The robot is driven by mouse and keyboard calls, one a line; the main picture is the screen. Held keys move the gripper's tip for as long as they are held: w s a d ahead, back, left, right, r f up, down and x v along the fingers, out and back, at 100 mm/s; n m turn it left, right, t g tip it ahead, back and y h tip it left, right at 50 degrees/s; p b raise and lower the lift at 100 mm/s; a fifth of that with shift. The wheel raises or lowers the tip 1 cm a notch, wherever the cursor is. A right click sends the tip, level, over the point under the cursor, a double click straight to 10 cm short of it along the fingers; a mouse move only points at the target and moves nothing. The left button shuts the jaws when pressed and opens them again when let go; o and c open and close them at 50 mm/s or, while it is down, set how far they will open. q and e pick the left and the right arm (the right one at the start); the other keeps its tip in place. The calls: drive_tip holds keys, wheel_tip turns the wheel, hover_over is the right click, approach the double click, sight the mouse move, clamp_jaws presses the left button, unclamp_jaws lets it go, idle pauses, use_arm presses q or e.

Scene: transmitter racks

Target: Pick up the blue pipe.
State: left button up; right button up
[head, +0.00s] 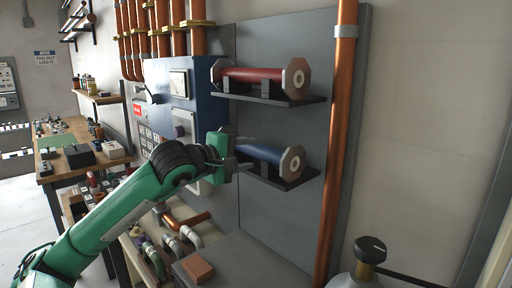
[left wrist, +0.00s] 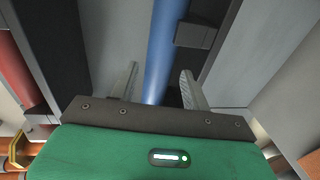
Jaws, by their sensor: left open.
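The blue pipe (head: 262,152) lies on the lower dark shelf (head: 291,182) of the grey wall panel, with a pale octagonal flange at its right end. In the left wrist view the blue pipe (left wrist: 162,50) runs between the two open fingers of my left gripper (left wrist: 160,85), with a gap on each side. In the head view my left gripper (head: 238,158) is at the left end of the pipe and hides that end. I cannot tell how deep the pipe sits between the fingers. My right gripper is not in view.
A red pipe (head: 250,77) rests on the upper shelf (head: 281,98), above my left gripper. A vertical copper pipe (head: 338,140) stands right of the shelves. A blue cabinet (head: 172,110) is behind my arm. A workbench (head: 65,165) with small items is at left.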

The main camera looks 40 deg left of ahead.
sight(254, 152)
use_arm(q)
drive_tip(key=w+p, duration=0.2)
drive_tip(key=w, duration=0.1)
drive_tip(key=shift+a, duration=0.2)
drive_tip(key=shift+w+f+p, duration=0.1)
drive_tip(key=shift+w+p, duration=0.2)
drive_tip(key=shift+w+f, duration=0.2)
drive_tip(key=shift+w, duration=0.1)
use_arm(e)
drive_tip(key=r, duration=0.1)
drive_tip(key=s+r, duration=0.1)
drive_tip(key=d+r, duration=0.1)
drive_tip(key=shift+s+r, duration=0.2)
use_arm(q)
drive_tip(key=shift+c, duration=0.7)
clamp_jaws()
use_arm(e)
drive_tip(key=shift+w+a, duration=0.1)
